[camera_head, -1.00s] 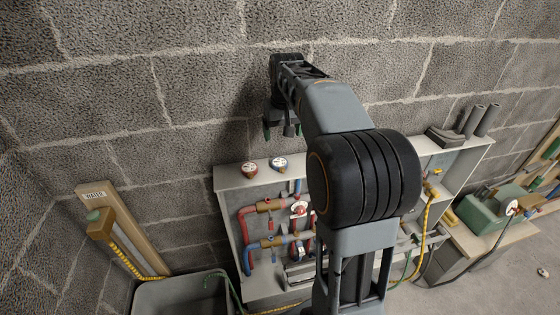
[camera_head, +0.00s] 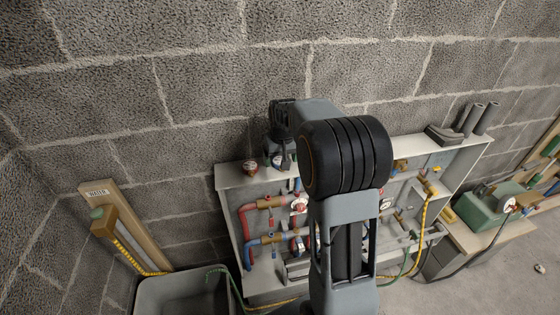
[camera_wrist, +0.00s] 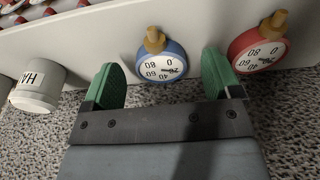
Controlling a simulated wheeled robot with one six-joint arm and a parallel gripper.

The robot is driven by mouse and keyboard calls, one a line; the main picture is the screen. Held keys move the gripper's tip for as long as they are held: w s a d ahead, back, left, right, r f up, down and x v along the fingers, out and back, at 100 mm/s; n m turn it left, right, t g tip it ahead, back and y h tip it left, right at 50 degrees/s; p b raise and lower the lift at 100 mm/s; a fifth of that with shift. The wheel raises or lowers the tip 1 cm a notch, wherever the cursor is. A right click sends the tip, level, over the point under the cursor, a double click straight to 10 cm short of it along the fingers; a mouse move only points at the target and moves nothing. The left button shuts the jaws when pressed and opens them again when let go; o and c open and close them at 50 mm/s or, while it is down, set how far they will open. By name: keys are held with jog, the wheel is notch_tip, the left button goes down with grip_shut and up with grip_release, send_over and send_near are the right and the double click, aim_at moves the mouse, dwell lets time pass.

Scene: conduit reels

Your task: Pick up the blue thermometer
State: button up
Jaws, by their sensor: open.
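The blue thermometer (camera_wrist: 174,66) is a round dial with a white face and a brass stem. In the wrist view it lies between the two green fingertips of my gripper (camera_wrist: 160,82), with a gap on each side. My gripper is open and holds nothing. In the head view my gripper (camera_head: 280,158) is low over the cabinet's top ledge, left of centre, and mostly hides the blue thermometer there.
A red thermometer (camera_wrist: 258,50) sits close beside the right fingertip; it also shows in the head view (camera_head: 250,167). A white labelled cylinder (camera_wrist: 38,88) is at the left. The pale cabinet (camera_head: 228,179) holds red and blue pipes. A block wall (camera_head: 190,80) rises behind.

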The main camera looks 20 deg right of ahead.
jog(key=shift+f, duration=0.6)
jog(key=shift+c, duration=0.3)
jog(key=c, duration=1)
jog(key=shift+r, duration=0.1)
